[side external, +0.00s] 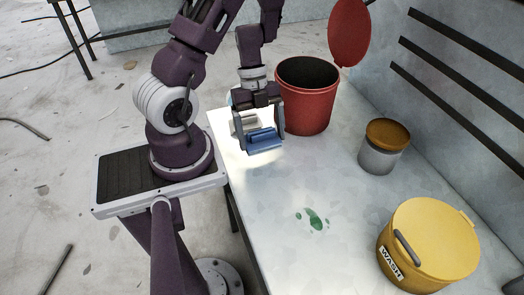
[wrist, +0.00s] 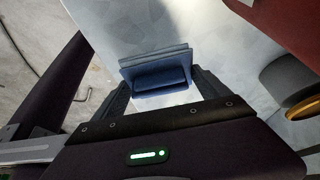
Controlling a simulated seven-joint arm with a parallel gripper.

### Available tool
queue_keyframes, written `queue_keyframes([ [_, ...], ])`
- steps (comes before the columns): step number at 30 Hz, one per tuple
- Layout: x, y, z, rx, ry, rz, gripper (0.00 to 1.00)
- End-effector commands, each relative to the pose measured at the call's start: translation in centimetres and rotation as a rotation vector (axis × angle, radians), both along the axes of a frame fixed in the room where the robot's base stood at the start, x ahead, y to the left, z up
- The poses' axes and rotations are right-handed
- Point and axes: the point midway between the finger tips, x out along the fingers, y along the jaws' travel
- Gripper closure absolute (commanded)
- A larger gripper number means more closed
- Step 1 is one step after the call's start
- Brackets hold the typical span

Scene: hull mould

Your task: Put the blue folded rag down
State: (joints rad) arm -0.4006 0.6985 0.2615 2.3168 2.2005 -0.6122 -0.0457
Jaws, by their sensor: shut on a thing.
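The blue folded rag (side external: 264,139) is between the fingers of my gripper (side external: 262,143) at the far end of the bench, left of the red bucket. In the wrist view the blue folded rag (wrist: 157,70) shows as stacked layers, and my gripper (wrist: 158,84) is shut on it from both sides. The rag is close to the pale bench top (side external: 290,185); I cannot tell whether it touches the surface.
The open red bucket (side external: 306,103) stands just right of my gripper, its red lid (side external: 350,32) raised beside it. A grey jar (side external: 380,157) with an orange-brown lid and a yellow tub (side external: 432,238) labelled WASH stand farther right. A green stain (side external: 313,219) marks the otherwise clear middle bench.

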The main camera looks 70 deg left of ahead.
Motion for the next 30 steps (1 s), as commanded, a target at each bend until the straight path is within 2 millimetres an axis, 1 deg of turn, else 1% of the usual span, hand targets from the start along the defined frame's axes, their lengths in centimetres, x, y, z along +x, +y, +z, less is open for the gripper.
queue_keyframes([
  [6, 0.0, 0.0, -4.1, -0.003, 0.002, 0.001, 0.59],
  [9, 0.0, 0.0, -5.2, -0.001, 0.000, -0.001, 0.59],
  [20, 0.1, 0.0, -5.6, 0.000, -0.002, -0.001, 0.59],
  [21, 0.1, 0.0, -5.6, 0.001, -0.002, -0.002, 0.11],
  [22, 0.1, 0.0, -5.6, 0.001, -0.002, -0.002, 0.05],
  [23, 0.1, 0.0, -5.6, 0.001, -0.002, -0.002, 0.00],
  [30, 0.0, 0.0, -5.7, 0.002, 0.002, -0.003, 0.00],
])
